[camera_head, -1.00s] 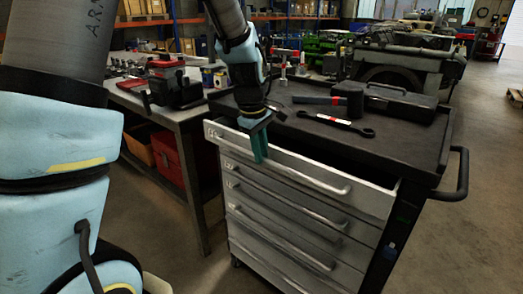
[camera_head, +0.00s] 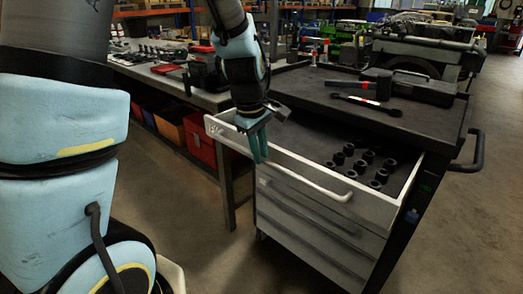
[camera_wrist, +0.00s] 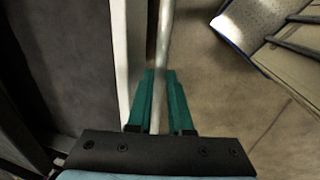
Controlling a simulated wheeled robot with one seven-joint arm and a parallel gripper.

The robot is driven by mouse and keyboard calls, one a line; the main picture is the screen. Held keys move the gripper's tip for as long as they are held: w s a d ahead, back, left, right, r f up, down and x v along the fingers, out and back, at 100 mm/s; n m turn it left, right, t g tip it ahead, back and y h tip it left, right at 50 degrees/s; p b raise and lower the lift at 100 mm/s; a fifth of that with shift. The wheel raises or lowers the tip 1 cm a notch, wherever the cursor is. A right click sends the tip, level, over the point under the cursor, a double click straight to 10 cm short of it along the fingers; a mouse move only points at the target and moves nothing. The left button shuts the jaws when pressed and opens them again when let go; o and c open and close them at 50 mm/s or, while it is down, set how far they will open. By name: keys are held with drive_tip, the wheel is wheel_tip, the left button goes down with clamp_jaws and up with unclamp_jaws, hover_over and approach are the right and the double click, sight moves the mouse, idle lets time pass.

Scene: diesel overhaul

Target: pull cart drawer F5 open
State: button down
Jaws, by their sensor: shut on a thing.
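The cart's top drawer (camera_head: 375,208) stands well out from the cart, with its pale front and its inside showing. The mark at its left end is too small to read surely. Its long bar handle (camera_head: 318,188) runs along the front. My gripper (camera_head: 258,159), with green fingers, points down at the left part of this handle. In the wrist view the fingers (camera_wrist: 159,82) are shut on the handle (camera_wrist: 162,40), one on each side. Several dark sockets (camera_head: 362,166) lie in the right part of the open drawer.
The lower drawers (camera_head: 310,228) are closed. The cart top (camera_head: 310,88) bears a hammer, a wrench (camera_head: 366,105) and a black case (camera_head: 425,90). A workbench (camera_head: 215,101) with crates beneath stands at the left. The floor right of the cart is clear.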

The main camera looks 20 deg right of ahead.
drive_tip(key=c, duration=0.8)
unclamp_jaws()
drive_tip(key=shift+c, duration=0.2)
wheel_tip(320, 180, up, 11)
drive_tip(key=a, duration=0.2)
drive_tip(key=shift+s+f+b, duration=0.2)
drive_tip(key=shift+s+b, duration=0.1)
drive_tip(key=shift+s, duration=0.15)
drive_tip(key=a+f+m+y, duration=0.1)
drive_tip(key=a+f+m, duration=0.2)
drive_tip(key=a, duration=0.8)
drive_tip(key=s+a+f+m, duration=0.1)
drive_tip(key=a+f+m, duration=0.3)
drive_tip(key=a, duration=0.8)
wheel_tip(320, 180, down, 2)
drive_tip(key=shift+s+a+f+t+y, duration=0.1)
drive_tip(key=shift+s+a+t+y, duration=0.1)
drive_tip(key=shift+s+t+y, duration=0.15)
